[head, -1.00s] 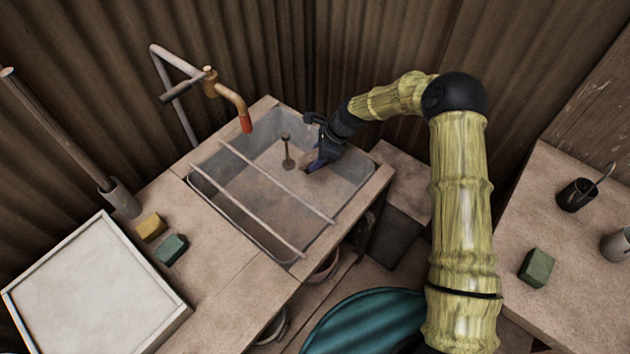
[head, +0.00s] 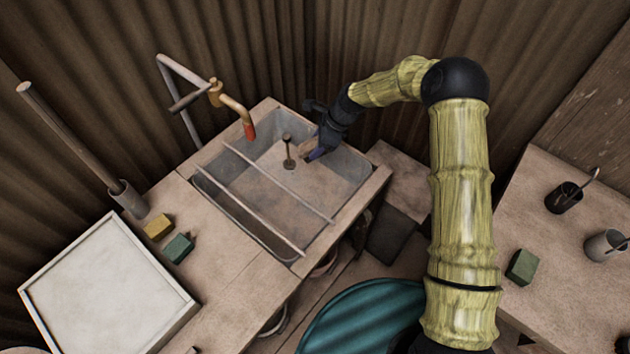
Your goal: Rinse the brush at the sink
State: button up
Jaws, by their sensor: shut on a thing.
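The sink (head: 237,207) is a grey metal basin let into the counter, with two rods across its left part. A curved tap (head: 240,112) with a red-orange tip hangs over its far left edge. My gripper (head: 314,152) is over the far right part of the sink, right of the upright drain post (head: 288,150). It is shut on a small brown piece, which I take as the brush (head: 305,147). Most of the brush is hidden by the gripper, and its bristles cannot be made out. I see no running water.
Yellow (head: 158,227) and green (head: 178,248) blocks lie on the counter left of the sink, by a white-topped tray (head: 190,310). A pole stands in a holder (head: 128,200). The right-hand table holds a dark cup (head: 563,198), a grey cup (head: 605,246) and a green block (head: 521,267).

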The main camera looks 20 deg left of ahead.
aim_at(316, 141)
jog(key=shift+r+p, duration=0.85)
jog(key=shift+r, duration=0.5)
dwell(1.4)
jog(key=shift+r+p, duration=1.7)
jog(key=shift+r, duration=0.4)
jog(key=shift+f, duration=0.1)
